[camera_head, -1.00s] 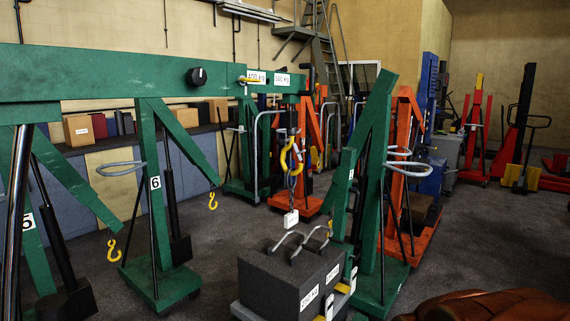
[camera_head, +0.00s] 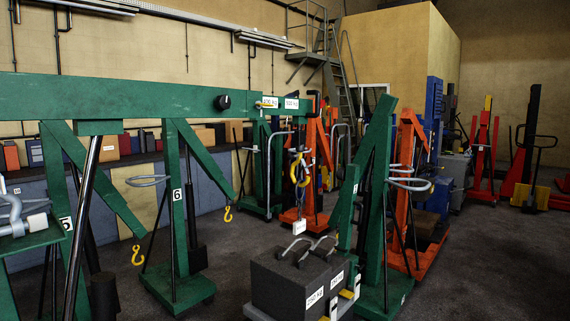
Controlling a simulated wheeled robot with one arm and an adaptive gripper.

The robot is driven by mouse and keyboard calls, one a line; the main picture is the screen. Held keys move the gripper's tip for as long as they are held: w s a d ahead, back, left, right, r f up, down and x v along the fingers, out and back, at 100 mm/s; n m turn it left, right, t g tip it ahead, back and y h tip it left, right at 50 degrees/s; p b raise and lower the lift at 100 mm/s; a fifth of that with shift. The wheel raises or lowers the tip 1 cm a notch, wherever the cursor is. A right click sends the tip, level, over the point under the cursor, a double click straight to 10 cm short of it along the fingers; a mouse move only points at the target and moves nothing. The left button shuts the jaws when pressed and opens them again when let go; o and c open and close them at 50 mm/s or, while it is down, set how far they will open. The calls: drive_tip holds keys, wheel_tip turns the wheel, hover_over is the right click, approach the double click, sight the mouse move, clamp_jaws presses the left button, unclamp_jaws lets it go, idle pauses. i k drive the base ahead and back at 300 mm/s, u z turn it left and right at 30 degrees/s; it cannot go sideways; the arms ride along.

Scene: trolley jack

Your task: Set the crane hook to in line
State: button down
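The green crane's long boom (camera_head: 130,95) runs across the left and middle of the head view. A black round knob (camera_head: 224,102) and a yellow-handled pin (camera_head: 266,105) are on its side. The yellow crane hook (camera_head: 298,168) hangs below the boom's end, with dark chain links under it and a white block (camera_head: 299,227) at their lower end. Which way the hook is turned is too small to tell. A dark weight block (camera_head: 290,285) with grey lifting loops stands below it.
Green cranes with smaller yellow hooks (camera_head: 138,256) stand at left. An orange crane (camera_head: 408,190) stands behind the weight, and red lifts (camera_head: 484,155) at the back right. A green upright (camera_head: 372,170) stands right of the hook. Grey floor (camera_head: 490,270) is clear at the right.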

sight(290, 157)
drive_tip(key=z, duration=0.55)
drive_tip(key=i, duration=1.3)
drive_tip(key=u, duration=0.4)
drive_tip(key=i, duration=0.7)
drive_tip(key=u, duration=1.05)
drive_tip(key=i, duration=0.3)
drive_tip(key=u, duration=0.35)
